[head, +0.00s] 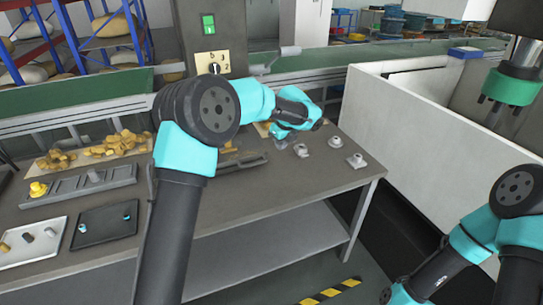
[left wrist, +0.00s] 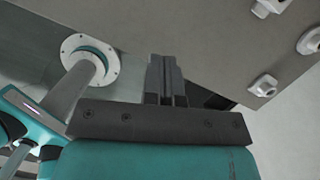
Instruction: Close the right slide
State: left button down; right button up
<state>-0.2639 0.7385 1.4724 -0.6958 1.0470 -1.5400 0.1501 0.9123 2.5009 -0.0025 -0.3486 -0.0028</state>
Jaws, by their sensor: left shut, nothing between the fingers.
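I cannot clearly pick out the right slide in either view. A dark low fixture (head: 240,162) lies on the bench, partly hidden behind my left arm. In the left wrist view my left gripper (left wrist: 166,62) is shut and empty, its two fingers together near the bench edge. In the head view the left arm reaches over the bench toward its back right, and its fingers cannot be made out behind the wrist. My right arm shows at the lower right, but its gripper is out of view.
Several small metal fittings (head: 333,142) stand on the grey bench (head: 300,190), right of the left wrist. A grey rail fixture (head: 80,185), a white tray (head: 28,259) and a black tray (head: 106,235) lie at left. A white-walled enclosure (head: 430,115) stands beyond the bench's right end.

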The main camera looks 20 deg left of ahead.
pick_arm(q)
jog(key=w+a+f, duration=0.3)
jog(key=a+f, duration=0.2)
jog(key=f, duration=0.5)
jog(key=shift+w+a+f, duration=0.2)
jog(key=shift+w+f, duration=0.15)
